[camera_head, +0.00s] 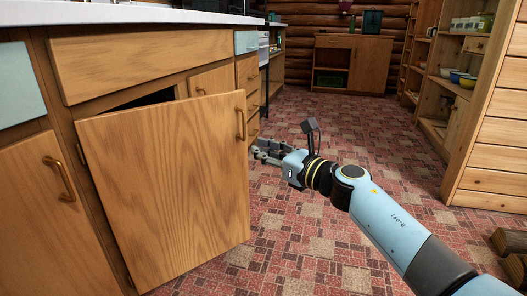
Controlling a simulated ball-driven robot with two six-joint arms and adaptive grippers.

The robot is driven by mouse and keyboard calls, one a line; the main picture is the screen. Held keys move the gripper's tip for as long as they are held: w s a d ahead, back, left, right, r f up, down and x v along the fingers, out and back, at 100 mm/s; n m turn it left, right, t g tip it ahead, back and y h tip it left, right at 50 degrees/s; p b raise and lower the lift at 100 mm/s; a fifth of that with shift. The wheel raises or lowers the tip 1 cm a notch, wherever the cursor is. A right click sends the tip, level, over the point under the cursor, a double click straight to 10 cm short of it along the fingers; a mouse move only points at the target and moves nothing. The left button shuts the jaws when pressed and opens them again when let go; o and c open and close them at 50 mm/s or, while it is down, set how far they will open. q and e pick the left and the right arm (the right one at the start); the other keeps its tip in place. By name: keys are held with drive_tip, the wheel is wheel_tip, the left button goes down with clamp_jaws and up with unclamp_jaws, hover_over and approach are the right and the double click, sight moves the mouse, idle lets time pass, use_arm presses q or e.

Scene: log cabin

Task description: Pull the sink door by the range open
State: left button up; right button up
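A wooden sink door (170,185) with a brass handle (240,124) near its top right stands swung out from the cabinet front. A dark gap shows behind its top edge. My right gripper (258,149) is just right of the door's free edge, below the handle, with its fingers pointing left. Its fingertips look apart from each other, and I see nothing between them. Whether they touch the door edge I cannot tell. My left gripper is not in view.
Another closed door (62,200) is at the left, under a white countertop (110,12). The dark range (264,70) stands beyond the drawers. Open wooden shelves (450,90) line the right side, and logs (510,250) lie at lower right. The tiled floor (330,130) between is clear.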

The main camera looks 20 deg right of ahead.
clamp_jaws()
drive_tip(key=shift+o, duration=1.5)
unclamp_jaws()
drive_tip(key=v, duration=1.2)
